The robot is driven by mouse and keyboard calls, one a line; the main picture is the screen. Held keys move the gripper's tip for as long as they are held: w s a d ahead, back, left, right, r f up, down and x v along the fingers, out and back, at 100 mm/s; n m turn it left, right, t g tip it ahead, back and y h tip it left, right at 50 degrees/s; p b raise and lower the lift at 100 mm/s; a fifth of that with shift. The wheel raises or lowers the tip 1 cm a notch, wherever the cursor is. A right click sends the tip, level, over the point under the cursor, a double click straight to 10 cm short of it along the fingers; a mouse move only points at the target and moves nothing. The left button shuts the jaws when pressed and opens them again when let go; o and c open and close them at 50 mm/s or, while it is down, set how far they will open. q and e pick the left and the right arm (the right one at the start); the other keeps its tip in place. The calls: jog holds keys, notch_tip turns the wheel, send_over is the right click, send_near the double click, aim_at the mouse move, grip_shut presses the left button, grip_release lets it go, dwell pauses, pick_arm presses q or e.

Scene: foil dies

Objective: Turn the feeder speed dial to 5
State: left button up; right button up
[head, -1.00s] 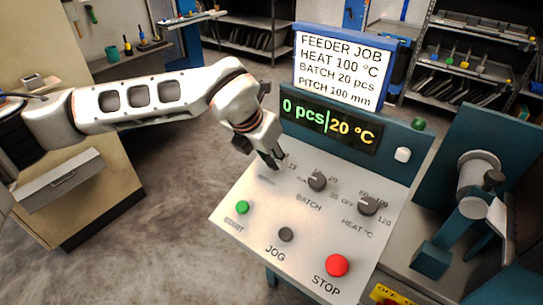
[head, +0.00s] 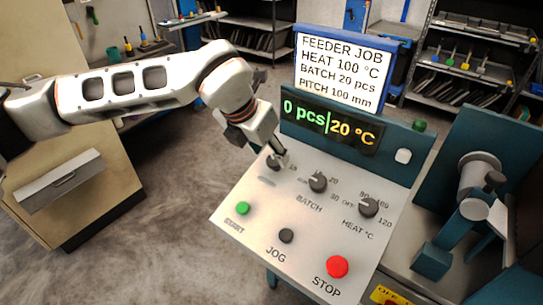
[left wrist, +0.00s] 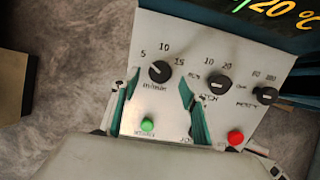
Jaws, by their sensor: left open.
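The feeder speed dial is the black knob (left wrist: 159,72) at the left of the panel's row, with marks 5, 10 and 15 around it. In the left wrist view its pointer seems to face up and left, but the exact mark is too small to read. In the head view the dial (head: 273,163) shows partly behind my left gripper (head: 282,155). My right gripper is out of view.
The batch dial (head: 318,182) and heat dial (head: 368,206) stand to the right. Below are the green start button (head: 242,208), dark jog button (head: 286,235) and red stop button (head: 337,266). The display (head: 330,125) reads 0 pcs and 20 °C, under a job sign (head: 345,70).

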pick_arm(q)
jog(key=v, duration=0.8)
jog(key=shift+r, duration=0.25)
jog(key=shift+s, duration=0.15)
